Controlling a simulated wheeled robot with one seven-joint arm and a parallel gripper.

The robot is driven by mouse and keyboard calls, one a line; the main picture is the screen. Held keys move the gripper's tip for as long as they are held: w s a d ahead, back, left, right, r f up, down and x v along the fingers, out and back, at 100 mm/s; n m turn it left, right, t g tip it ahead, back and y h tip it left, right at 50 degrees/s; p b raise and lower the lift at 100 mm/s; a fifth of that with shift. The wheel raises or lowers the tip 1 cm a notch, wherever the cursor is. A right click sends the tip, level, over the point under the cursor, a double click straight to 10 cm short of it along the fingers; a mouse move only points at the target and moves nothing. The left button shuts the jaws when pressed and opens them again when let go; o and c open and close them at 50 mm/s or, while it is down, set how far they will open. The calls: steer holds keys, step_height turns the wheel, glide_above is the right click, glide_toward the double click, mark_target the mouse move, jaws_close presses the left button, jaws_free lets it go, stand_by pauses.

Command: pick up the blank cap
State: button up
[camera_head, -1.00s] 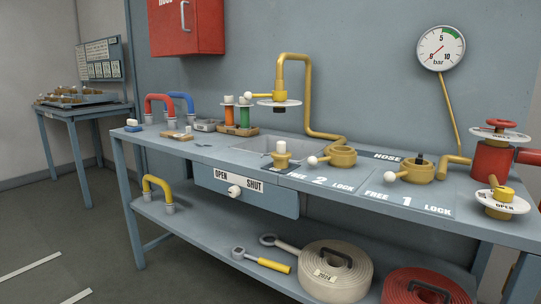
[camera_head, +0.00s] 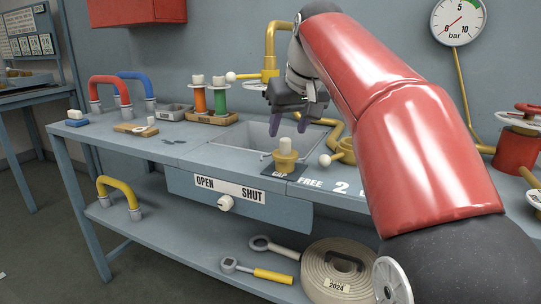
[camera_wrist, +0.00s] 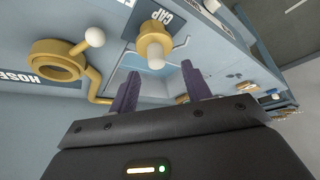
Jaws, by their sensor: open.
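The blank cap (camera_head: 285,157) is a brass-yellow piece with a pale knob on top. It stands upright on a dark plate marked CAP at the bench's front, beside the sink. In the wrist view the cap (camera_wrist: 153,42) shows beyond my fingers, its pale knob pointing towards me. My gripper (camera_head: 288,130) is open, with two purple fingers pointing down, above and a little behind the cap in the head view. In the wrist view my gripper (camera_wrist: 160,80) has nothing between its fingers, and the cap appears apart from them.
A sink (camera_head: 245,140) lies just behind the cap. A brass port with a white-knobbed lever (camera_wrist: 58,60) stands close beside it. Orange and green spools (camera_head: 209,98) stand on a wooden block to the left.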

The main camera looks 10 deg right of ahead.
mark_target(286, 139)
steer(key=x, duration=0.6)
steer(key=shift+w+d+f+b, duration=0.1)
steer(key=shift+w+d+b, duration=0.05)
steer(key=shift+d+b, duration=0.15)
steer(key=shift+c, duration=0.2)
jaws_close()
